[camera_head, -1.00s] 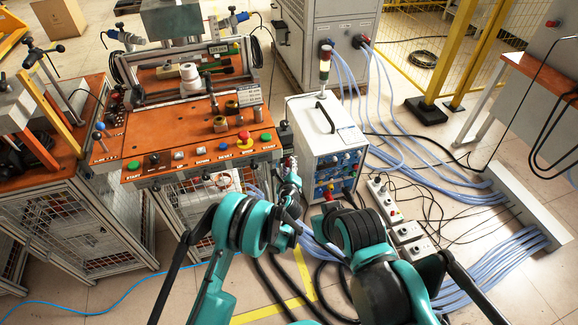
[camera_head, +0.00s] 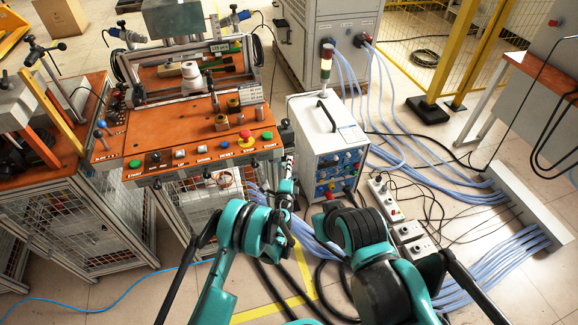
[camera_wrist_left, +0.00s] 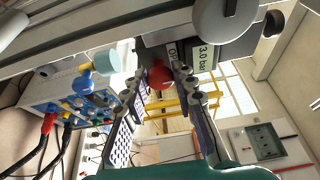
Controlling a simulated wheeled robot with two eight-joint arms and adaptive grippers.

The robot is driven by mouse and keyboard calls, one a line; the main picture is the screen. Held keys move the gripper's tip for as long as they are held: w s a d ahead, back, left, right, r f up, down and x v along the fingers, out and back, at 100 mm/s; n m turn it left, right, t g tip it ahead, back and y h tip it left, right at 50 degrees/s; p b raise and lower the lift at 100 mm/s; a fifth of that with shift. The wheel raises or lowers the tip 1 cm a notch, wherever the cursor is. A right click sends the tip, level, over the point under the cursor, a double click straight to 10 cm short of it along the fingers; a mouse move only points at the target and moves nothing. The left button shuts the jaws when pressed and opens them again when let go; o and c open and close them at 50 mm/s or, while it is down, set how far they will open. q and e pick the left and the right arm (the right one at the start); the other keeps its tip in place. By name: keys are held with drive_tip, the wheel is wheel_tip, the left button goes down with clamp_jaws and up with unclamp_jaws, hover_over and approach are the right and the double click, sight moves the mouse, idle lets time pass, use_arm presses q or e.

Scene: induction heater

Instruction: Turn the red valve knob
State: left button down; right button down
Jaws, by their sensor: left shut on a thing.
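The red valve knob (camera_wrist_left: 160,75) shows in the left wrist view, under a dark block with a "3.0 bar" label (camera_wrist_left: 207,52). My left gripper (camera_wrist_left: 158,82) has its two fingers on either side of the knob and is shut on it. In the head view my left gripper (camera_head: 287,165) is at the right side of the orange-topped workstation (camera_head: 180,168), and the knob cannot be made out there. My right arm shows in the head view, but its gripper does not.
A white power unit (camera_head: 325,128) with a signal lamp and blue controls stands just right of the left gripper. Pale blue cables (camera_head: 400,150) and a power strip (camera_head: 395,212) lie on the floor to the right. The emergency stop (camera_head: 246,135) is close by on the workstation.

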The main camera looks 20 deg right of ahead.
use_arm(q)
drive_tip(key=shift+n, duration=0.3)
drive_tip(key=c, duration=1.2)
unclamp_jaws()
drive_tip(key=shift+w, duration=0.1)
